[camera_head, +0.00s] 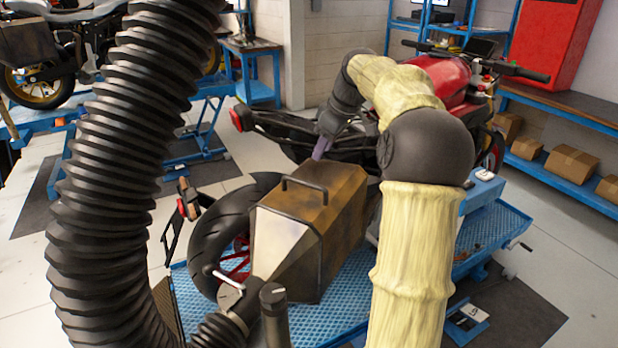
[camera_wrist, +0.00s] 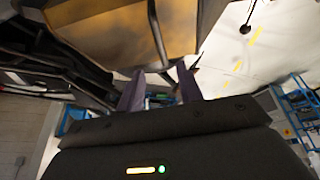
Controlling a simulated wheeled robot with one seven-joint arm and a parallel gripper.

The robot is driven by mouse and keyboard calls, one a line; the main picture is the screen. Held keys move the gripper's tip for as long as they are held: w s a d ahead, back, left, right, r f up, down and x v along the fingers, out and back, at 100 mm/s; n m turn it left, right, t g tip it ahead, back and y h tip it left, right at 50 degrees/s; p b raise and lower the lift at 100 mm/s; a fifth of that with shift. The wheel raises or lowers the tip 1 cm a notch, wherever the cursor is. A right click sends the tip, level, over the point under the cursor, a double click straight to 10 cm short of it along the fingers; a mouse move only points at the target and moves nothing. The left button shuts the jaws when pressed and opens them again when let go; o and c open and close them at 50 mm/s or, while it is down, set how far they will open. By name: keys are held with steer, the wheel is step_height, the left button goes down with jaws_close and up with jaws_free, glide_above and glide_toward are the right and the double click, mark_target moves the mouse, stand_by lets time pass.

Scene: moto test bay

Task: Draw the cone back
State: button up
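The cone (camera_head: 325,235) is a boxy, tapered hood with a pale front face and brown, stained sides. Its narrow end meets a black neck with a clamp at the lower left. A black bar handle (camera_head: 311,184) stands on its top. My gripper (camera_head: 319,155) is at the far upper end of the cone. In the wrist view my gripper (camera_wrist: 160,68) has its two purple fingers apart, with nothing clearly held. The cone's yellow-brown side (camera_wrist: 105,25) fills the top there, with a black bar (camera_wrist: 156,30) running towards the fingertips. Contact cannot be told.
A thick black ribbed hose (camera_head: 110,180) rises at the left. The red motorcycle (camera_head: 445,80) stands on a blue lift (camera_head: 500,225) behind the cone, its rear wheel (camera_head: 207,235) beside it. A blue shelf (camera_head: 560,172) holds boxes at right.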

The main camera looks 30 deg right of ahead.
mark_target(307, 182)
steer(key=p+x, duration=0.1)
steer(key=x, duration=1)
steer(key=shift+f, duration=0.2)
jaws_close()
